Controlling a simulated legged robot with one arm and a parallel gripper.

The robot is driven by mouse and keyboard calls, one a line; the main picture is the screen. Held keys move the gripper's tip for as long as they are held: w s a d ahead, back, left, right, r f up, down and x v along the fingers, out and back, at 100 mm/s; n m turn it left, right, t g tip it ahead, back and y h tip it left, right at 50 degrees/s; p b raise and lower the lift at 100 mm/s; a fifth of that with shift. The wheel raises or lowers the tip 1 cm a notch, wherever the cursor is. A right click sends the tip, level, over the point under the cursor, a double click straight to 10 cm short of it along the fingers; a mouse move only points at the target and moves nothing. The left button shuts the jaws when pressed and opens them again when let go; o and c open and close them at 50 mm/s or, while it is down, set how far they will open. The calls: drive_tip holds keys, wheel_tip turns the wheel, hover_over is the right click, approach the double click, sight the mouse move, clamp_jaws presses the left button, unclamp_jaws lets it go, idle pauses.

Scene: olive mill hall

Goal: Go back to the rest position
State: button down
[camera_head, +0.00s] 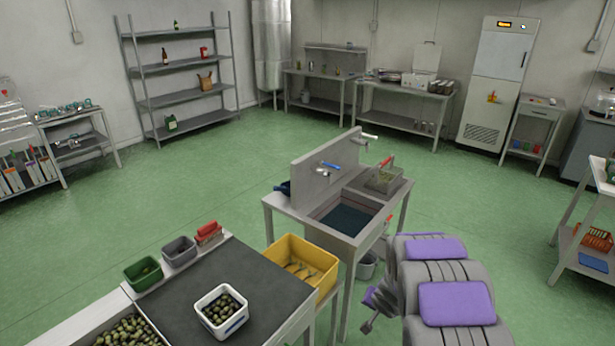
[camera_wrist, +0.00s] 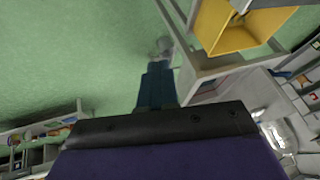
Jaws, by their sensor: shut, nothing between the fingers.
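My gripper (camera_wrist: 157,72) shows in the wrist view as closed teal fingers beyond a dark bar and a purple pad. They are shut with nothing visible between them. In the head view my arm with purple pads rises at the lower right, folded close, to the right of the work table (camera_head: 180,300) and in front of the sink unit (camera_head: 318,232). The small grey and purple parts at its left side are hard to make out there. In the wrist view the fingers point toward the green floor and a table leg.
A yellow crate (camera_head: 310,262) sits at the table's right end, near my arm; it also shows in the wrist view (camera_wrist: 215,25). A white container of olives (camera_head: 222,328) stands on the table. A grey bucket (camera_head: 367,266) is under the sink. Green floor (camera_head: 200,180) lies open beyond.

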drive_tip(key=s+d+r+g+h, duration=0.3)
drive_tip(key=s+d+r, duration=0.1)
drive_tip(key=s+r, duration=1.1)
drive_tip(key=s+a+r+n+g+y, duration=0.1)
drive_tip(key=s+a+r, duration=0.2)
drive_tip(key=s, duration=0.7)
drive_tip(key=s+a+r+n+g+y+b, duration=0.1)
drive_tip(key=s+a+r+n+g, duration=0.1)
drive_tip(key=s, duration=0.8)
drive_tip(key=s+a+r+n+g, duration=0.1)
drive_tip(key=s+a+r, duration=0.3)
drive_tip(key=s, duration=0.6)
drive_tip(key=shift+a+n+g+y+b, duration=0.4)
drive_tip(key=shift+a+n, duration=0.1)
drive_tip(key=shift+n, duration=0.2)
